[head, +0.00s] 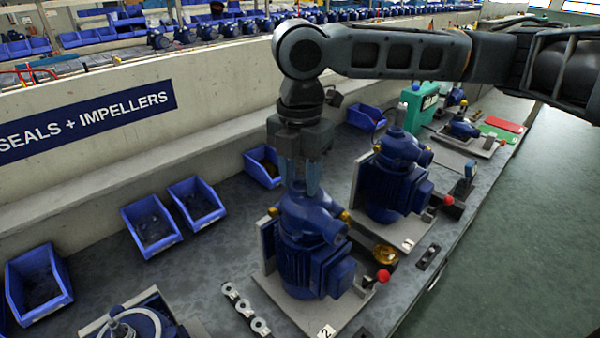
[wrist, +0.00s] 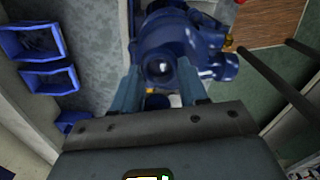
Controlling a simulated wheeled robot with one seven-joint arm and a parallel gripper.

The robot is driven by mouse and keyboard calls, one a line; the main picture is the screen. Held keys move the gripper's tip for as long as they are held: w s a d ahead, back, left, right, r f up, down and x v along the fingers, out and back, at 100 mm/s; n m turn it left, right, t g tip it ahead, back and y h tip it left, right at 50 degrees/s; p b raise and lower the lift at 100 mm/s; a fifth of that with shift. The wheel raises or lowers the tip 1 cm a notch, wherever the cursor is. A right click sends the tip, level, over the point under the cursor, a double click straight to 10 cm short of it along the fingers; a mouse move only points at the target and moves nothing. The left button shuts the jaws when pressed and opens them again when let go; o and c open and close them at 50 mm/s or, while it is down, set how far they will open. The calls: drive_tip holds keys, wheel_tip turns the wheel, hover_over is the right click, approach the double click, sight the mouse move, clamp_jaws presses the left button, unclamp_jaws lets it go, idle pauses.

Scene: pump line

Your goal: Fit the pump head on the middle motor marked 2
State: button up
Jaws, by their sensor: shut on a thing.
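The blue pump head (head: 306,213) is between the fingers of my gripper (head: 300,185), which points down and is shut on it. The pump head is directly above the blue middle motor (head: 308,268), very close to or touching its top; I cannot tell whether a gap is left. The motor stands on a grey base plate with a tag marked 2 (head: 327,331). In the wrist view the pump head (wrist: 172,50) shows its round opening between the fingers of my gripper (wrist: 165,95). The motor is mostly hidden there.
Another blue motor with a pump head on it (head: 393,185) stands close behind to the right. A red knob (head: 383,276) and a brass part (head: 385,255) are beside motor 2. Blue bins (head: 152,225) line the wall. Grey linked pieces (head: 245,308) lie in front left.

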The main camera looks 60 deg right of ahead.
drive_tip(key=shift+f, duration=0.15)
drive_tip(key=o, duration=1.8)
wheel_tip(320, 180, up, 9)
drive_tip(key=p, duration=0.7)
drive_tip(key=shift+p, duration=0.4)
